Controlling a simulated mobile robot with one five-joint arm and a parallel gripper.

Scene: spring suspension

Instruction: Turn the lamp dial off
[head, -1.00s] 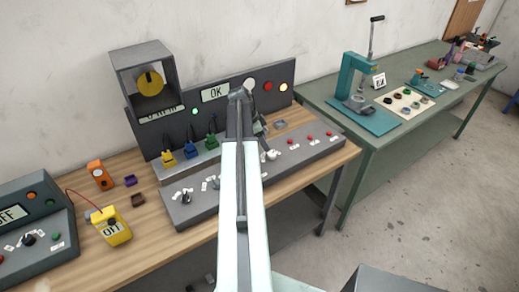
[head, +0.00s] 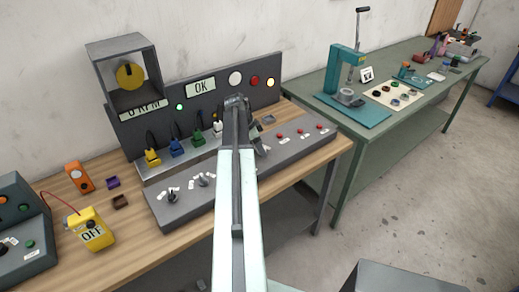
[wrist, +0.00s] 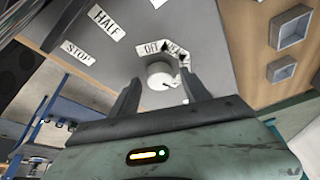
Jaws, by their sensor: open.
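A pale round dial (wrist: 158,72) shows in the wrist view on the grey panel, next to a label that reads OFF (wrist: 152,48) and other labels too blurred to read surely. I take it as the lamp dial. My gripper (wrist: 160,82) is open, with one finger on each side of the dial; I cannot tell whether they touch it. In the head view my gripper (head: 261,148) is over the middle of the sloped control panel (head: 225,185) and seems to hide this dial.
A dark dial (head: 172,196) and a grey dial (head: 204,181) sit left on the panel; red buttons (head: 300,131) sit right. Several coloured plugs (head: 176,146) stand behind. The backboard has an OK display (head: 201,87) and a lit amber light (head: 271,82). A yellow meter (head: 91,230) stands left.

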